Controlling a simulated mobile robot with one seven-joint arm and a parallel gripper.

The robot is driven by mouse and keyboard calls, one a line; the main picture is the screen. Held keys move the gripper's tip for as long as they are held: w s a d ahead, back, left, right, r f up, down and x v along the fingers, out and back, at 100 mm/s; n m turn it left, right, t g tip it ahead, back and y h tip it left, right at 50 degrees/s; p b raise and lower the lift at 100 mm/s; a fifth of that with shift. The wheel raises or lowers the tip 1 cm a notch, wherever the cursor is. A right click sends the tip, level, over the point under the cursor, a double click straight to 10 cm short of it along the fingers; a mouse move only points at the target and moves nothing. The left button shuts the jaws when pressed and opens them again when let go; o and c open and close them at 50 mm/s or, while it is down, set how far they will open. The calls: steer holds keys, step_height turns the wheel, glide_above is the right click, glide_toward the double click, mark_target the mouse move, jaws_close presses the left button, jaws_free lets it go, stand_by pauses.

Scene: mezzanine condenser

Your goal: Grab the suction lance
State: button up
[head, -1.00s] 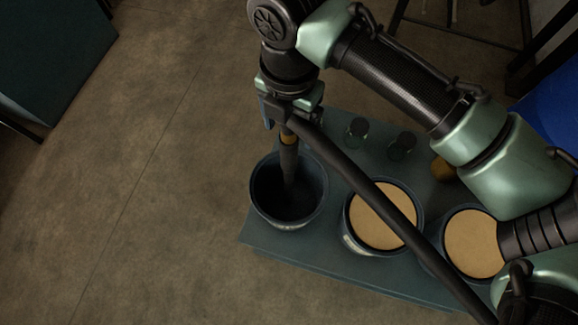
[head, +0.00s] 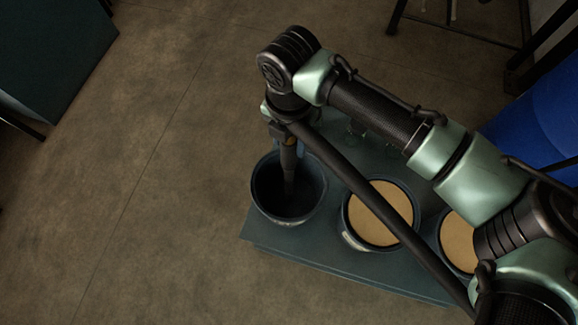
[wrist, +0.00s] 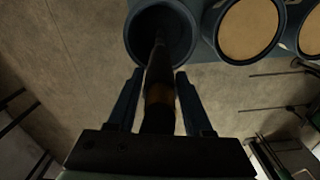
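The suction lance is a dark tube with a yellowish band. In the head view the lance (head: 289,162) stands with its lower end in the empty-looking dark left pot (head: 262,200). In the wrist view the lance (wrist: 161,70) runs up between my two fingers into the pot (wrist: 133,40). My gripper (head: 284,132) is above the pot, over the lance's upper part. In the wrist view my gripper (wrist: 160,77) is open, with one finger on each side of the lance and narrow gaps showing. The lance's top end is hidden by my gripper.
A thick black hose (head: 345,172) slants from beside my gripper to the lower right. Two pots with tan contents, a middle one (head: 378,213) and a right one (head: 458,240), share the blue-grey platform (head: 325,265). A blue object (head: 545,115) stands right.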

jaws_close()
steer(key=shift+r, duration=0.1)
stand_by(1.0)
